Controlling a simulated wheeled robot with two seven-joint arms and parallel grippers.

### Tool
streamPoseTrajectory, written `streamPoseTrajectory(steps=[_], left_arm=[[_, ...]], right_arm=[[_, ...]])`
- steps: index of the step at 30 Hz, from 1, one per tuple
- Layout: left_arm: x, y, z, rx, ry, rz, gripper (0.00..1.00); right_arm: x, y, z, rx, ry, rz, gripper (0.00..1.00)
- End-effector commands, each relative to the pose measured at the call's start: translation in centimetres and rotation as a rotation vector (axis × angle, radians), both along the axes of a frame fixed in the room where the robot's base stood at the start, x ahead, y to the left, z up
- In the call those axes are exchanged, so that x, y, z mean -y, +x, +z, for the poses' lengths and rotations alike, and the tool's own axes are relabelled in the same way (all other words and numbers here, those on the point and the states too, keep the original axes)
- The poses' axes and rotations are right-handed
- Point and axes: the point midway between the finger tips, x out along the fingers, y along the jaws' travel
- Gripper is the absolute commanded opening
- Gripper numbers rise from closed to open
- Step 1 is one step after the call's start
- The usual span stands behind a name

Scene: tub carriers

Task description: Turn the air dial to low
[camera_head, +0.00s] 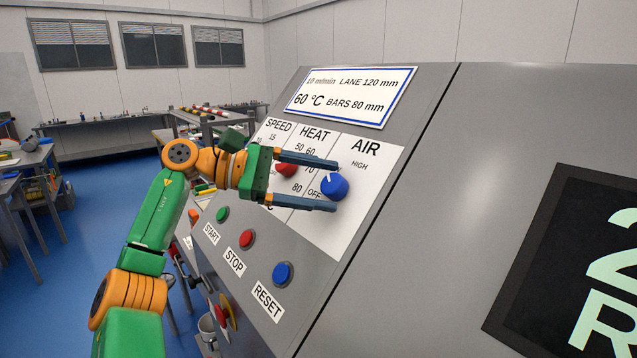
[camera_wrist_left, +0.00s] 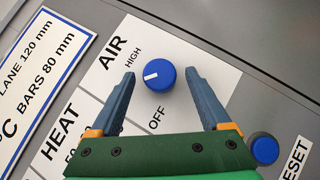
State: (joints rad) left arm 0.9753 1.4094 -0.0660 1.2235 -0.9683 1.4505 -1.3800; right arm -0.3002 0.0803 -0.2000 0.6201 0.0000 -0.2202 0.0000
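The air dial (camera_head: 337,188) is a round blue knob on the sloping grey control panel. It also shows in the left wrist view (camera_wrist_left: 163,82). Its white pointer mark aims left in the left wrist view, between the HIGH label (camera_wrist_left: 133,57) and the OFF label (camera_wrist_left: 157,117). Any label between those two is hidden behind a finger. My left gripper (camera_head: 334,186) is open, with one finger on either side of the dial. Gaps show between both fingers and the knob in the left wrist view. My right gripper is not in view.
The red heat knob (camera_head: 287,169) is behind and between my left fingers in the head view. Green START (camera_head: 222,213), red STOP (camera_head: 247,238) and blue RESET (camera_head: 283,273) buttons sit lower on the panel. A dark display (camera_head: 570,250) is at the right.

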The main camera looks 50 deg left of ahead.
Motion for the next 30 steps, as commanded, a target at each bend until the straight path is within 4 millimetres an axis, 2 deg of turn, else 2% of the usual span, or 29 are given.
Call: streamPoseTrajectory(steps=[6, 12, 16, 30], left_arm=[[-0.4, -0.4, 0.2, 0.002, -0.001, 0.002, 0.81], [-3.0, -3.6, 1.2, 0.002, -0.003, 0.004, 0.81], [-4.2, -5.0, 1.6, 0.000, -0.002, 0.003, 0.81], [-4.4, -5.3, 1.5, 0.000, 0.000, 0.000, 0.81]], right_arm=[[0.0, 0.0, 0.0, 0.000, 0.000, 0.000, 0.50], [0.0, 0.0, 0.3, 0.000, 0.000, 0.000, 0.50], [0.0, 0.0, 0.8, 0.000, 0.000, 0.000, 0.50], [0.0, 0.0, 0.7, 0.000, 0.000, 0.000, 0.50]])
